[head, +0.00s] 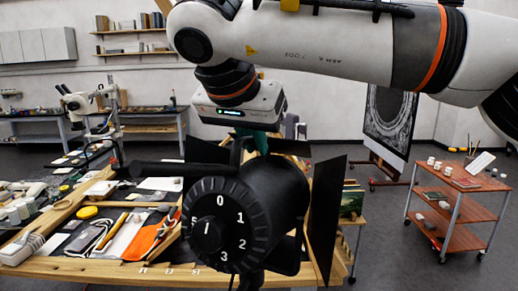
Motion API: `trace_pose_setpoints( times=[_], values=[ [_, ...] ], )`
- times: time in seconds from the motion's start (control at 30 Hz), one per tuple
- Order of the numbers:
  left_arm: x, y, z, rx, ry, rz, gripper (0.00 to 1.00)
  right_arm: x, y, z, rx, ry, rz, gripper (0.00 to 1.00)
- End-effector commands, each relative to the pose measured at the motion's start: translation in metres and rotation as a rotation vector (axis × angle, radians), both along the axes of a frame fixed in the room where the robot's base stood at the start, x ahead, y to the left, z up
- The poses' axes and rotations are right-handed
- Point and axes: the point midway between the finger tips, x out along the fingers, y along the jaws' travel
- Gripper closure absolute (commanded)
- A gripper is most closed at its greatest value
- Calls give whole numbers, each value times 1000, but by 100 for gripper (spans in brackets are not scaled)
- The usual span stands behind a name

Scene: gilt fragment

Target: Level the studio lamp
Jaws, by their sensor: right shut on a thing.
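The studio lamp (272,197) is black, with black barn doors (325,215) around its far end and a round numbered dial (222,230) facing me. It stands in the front middle of the head view, its body running away from me to the right. My right arm comes in from the right above it. My right gripper (252,143) points down at the top of the lamp and is shut on it; the fingertips are partly hidden by the lamp's dark top parts. A black rod sticks out to the left of the lamp. My left gripper is not in view.
A wooden workbench (110,268) with tools, an orange cloth and papers lies left of and behind the lamp. A microscope (75,101) stands beyond. A red-brown cart (455,205) stands at right, before a dark framed picture (388,118).

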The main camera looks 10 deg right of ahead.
Motion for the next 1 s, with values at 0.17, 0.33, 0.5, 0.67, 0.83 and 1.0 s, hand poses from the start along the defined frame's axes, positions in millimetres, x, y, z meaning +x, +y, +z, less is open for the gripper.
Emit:
trace_pose_setpoints(
  times=[0.17, 0.33, 0.5, 0.67, 0.83, 1.0],
  values=[
    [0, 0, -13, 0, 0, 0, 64, -11, 8, -2, -66, -90, 3, 100],
    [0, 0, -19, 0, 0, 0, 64, -18, 13, -1, -110, -153, 3, 100],
    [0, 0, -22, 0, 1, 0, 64, -21, 15, -1, -132, -186, 1, 100],
    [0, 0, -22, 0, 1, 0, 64, -22, 16, -1, -140, -195, 1, 100],
    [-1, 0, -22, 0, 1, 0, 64, -22, 16, -1, -140, -194, 1, 100],
    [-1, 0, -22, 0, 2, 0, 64, -22, 16, -1, -140, -193, 2, 79]
  ],
)
